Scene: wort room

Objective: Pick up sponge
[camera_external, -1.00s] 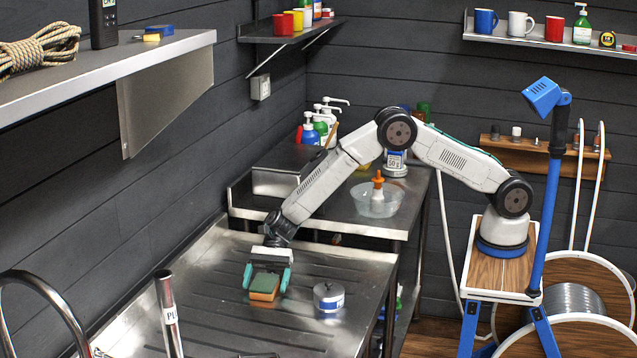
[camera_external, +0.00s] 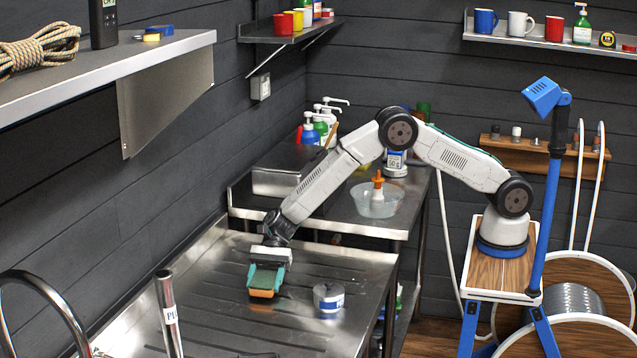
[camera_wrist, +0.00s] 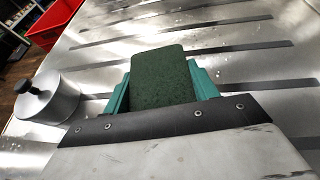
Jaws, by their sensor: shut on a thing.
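The sponge (camera_external: 263,283) has a green top and an orange lower layer. It is on or just above the grooved steel drainboard; I cannot tell which. My gripper (camera_external: 266,279) is shut on it, with one teal finger against each side. In the wrist view the sponge (camera_wrist: 163,78) shows its dark green face between the two teal fingers of my gripper (camera_wrist: 160,90). Its underside is hidden there.
A steel weight-like canister with a knob (camera_external: 328,299) stands close to the right of the sponge; it also shows in the wrist view (camera_wrist: 46,97). A clear bowl (camera_external: 377,202) stands on the bench behind. The drainboard (camera_external: 215,310) is clear around the sponge's left and front.

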